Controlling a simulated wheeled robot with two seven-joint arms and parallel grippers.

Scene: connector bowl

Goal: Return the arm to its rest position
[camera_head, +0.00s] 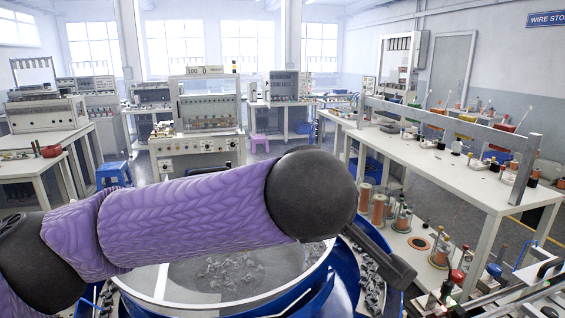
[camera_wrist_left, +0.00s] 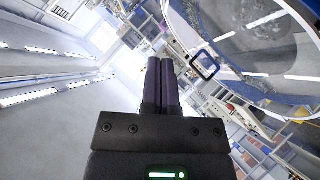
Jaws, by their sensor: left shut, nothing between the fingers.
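My left arm, in a purple sleeve, reaches in from the left across the front of the head view and ends in a dark rounded joint. I cannot make out its gripper fingers in that view. In the left wrist view my left gripper (camera_wrist_left: 160,62) has its two dark fingers together with nothing between them. The large round bowl (camera_head: 160,284) lies behind and below the arm in the head view, partly covered by it. Small grey connectors (camera_head: 230,272) lie in the bowl. The bowl also shows at the upper right of the wrist view (camera_wrist_left: 300,98), apart from the fingers. My right gripper is not in view.
A long white workbench (camera_head: 450,170) with spools and small devices runs along the right. A test machine (camera_head: 207,120) stands behind the arm. A dark square frame (camera_wrist_left: 205,65) shows beside the fingertips.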

